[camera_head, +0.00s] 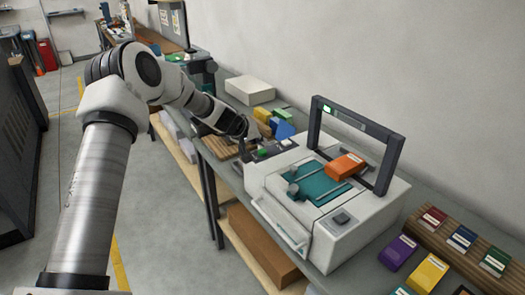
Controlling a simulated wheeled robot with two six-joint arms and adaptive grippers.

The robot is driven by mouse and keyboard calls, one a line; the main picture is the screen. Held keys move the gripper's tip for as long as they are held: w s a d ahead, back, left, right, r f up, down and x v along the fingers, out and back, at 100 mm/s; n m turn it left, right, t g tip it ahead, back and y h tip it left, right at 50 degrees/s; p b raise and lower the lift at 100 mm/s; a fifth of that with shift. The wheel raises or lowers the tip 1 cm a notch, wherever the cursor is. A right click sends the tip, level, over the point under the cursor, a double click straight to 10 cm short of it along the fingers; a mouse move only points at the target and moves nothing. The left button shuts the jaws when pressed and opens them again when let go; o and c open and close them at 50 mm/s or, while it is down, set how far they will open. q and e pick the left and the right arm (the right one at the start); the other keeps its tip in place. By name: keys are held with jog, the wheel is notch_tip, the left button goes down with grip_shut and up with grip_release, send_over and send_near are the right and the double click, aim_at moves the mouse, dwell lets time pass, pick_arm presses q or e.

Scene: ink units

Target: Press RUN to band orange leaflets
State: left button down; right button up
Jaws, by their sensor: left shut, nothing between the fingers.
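A white banding machine (390,203) with a dark arch (393,145) stands on the grey bench. A stack of orange leaflets (345,166) lies on its teal bed (318,185), under or just in front of the arch. A small green light shows on the arch. A small control panel (270,153) with a green button sits at the machine's left; I cannot read its labels. My left gripper (244,138) is shut and empty, pointing down just behind and left of this panel. I cannot tell whether it touches anything. My right gripper is not in view.
At right lie purple (398,252) and yellow (428,272) packs, beside a wooden rack (462,240) with red, blue and green packs. Blue, green and yellow blocks (284,131) and a white box (250,90) stand behind my gripper. The floor at left is mostly clear.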

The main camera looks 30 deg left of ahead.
aim_at(261, 152)
pick_arm(q)
jog(key=shift+r+p, duration=2.2)
jog(key=shift+r, duration=0.4)
jog(key=shift+f, duration=0.1)
